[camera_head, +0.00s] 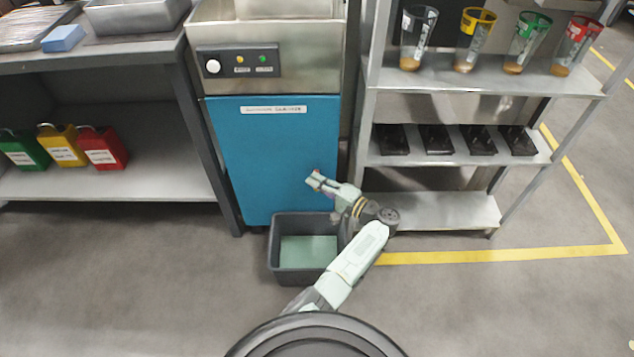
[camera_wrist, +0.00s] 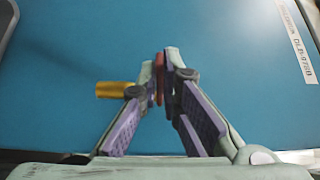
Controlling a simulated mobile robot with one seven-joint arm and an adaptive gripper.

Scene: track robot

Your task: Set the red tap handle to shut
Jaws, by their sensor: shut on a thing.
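In the wrist view, the red tap handle (camera_wrist: 159,80) shows as a narrow red strip between the fingertips of my gripper (camera_wrist: 160,68). The fingers are closed on it from both sides. A yellow-gold cylindrical piece (camera_wrist: 112,89) sticks out to the left behind the left finger; whether it joins the handle is hidden. In the head view, my gripper (camera_head: 316,181) is at the lower right front of the blue cabinet (camera_head: 262,150), above a dark grey bin. The handle is only a tiny red spot there, and its angle cannot be told.
The dark grey bin (camera_head: 275,258) with a greenish inside stands on the floor below my gripper. A metal shelf rack (camera_head: 425,205) with cups and black trays stands at right. A workbench (camera_head: 90,185) with green, yellow and red containers stands at left. The front floor is clear.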

